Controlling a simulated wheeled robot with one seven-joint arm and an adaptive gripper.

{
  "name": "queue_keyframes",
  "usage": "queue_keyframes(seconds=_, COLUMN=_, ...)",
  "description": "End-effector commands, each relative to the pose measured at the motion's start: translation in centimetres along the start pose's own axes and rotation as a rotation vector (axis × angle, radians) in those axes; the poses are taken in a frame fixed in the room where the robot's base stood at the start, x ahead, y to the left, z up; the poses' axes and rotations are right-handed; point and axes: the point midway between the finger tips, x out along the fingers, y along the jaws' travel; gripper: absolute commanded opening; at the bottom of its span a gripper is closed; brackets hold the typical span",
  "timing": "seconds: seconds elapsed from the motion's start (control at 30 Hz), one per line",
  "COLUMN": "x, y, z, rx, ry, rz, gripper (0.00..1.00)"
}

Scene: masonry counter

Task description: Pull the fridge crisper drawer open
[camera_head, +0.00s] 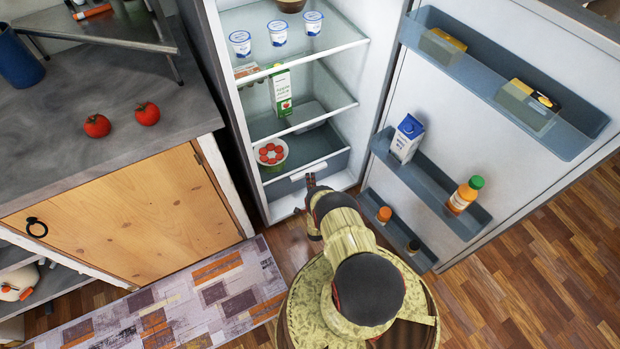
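The fridge (233,75) stands with its door (510,65) swung open to the right. The crisper drawer (332,166) is at the bottom of the fridge, with a grey front and a pale handle strip (300,176) along its upper part. The drawer looks pushed in. My gripper (311,180) is in front of the drawer, at the handle in this view. It is small and dark here, and my arm hides part of it. I cannot tell whether it touches the handle or whether its fingers are apart.
A green-and-white carton (281,92) stands on a shelf. Door bins hold a milk carton (407,138) and an orange bottle (465,195). A counter (100,165) with tomatoes is left; a rug (190,300) lies below.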

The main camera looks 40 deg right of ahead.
Motion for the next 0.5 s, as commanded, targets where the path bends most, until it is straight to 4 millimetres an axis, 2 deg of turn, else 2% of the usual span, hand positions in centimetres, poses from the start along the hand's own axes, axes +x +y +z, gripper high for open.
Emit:
queue_keyframes(seconds=0.2, x=2.4, y=0.2, z=0.0, rx=-0.001, ry=0.0, rz=0.001, gripper=0.33)
queue_keyframes(seconds=0.5, x=2.8, y=0.0, z=0.0, rx=-0.001, ry=-0.001, rz=0.002, gripper=0.33)
